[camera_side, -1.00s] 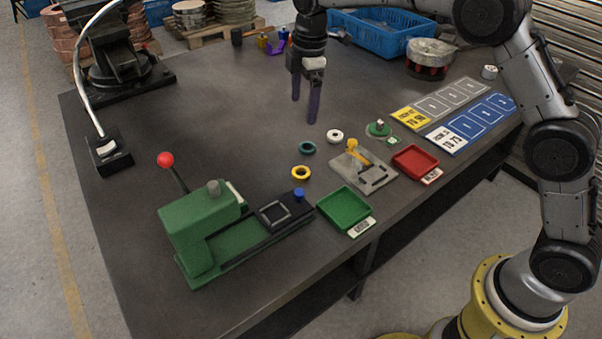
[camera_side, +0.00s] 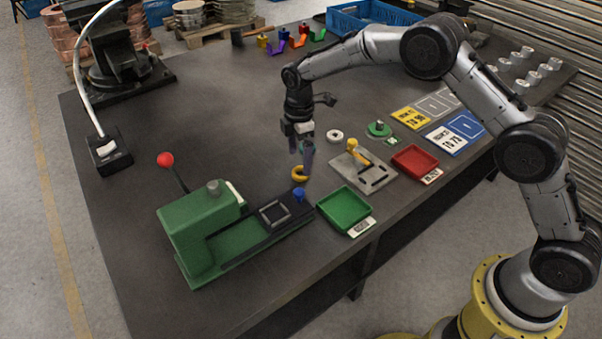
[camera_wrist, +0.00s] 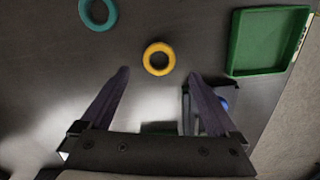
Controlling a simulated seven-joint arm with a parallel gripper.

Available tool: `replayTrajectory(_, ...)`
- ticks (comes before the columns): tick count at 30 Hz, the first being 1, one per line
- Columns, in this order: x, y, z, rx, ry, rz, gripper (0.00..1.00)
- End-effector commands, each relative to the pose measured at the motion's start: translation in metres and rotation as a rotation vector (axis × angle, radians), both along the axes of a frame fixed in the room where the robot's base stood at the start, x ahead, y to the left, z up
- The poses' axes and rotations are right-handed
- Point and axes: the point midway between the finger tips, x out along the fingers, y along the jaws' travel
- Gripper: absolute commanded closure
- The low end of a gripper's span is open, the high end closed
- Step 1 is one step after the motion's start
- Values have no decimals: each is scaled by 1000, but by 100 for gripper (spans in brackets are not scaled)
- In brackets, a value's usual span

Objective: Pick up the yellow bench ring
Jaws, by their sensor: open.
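The yellow bench ring (camera_side: 299,174) lies flat on the dark table, left of the green tray. In the wrist view the yellow ring (camera_wrist: 159,58) sits beyond the fingertips and between their lines.
A teal ring (camera_wrist: 98,13) lies nearby. A red tray (camera_side: 415,159) stands further right.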

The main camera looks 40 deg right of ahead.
Motion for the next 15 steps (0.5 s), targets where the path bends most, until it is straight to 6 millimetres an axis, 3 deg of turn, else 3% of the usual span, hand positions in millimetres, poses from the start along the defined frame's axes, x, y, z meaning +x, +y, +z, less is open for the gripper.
replayTrajectory(7,0,-6,-37,-1,5,0,5)
replayTrajectory(15,1,-6,-45,-1,2,0,5)
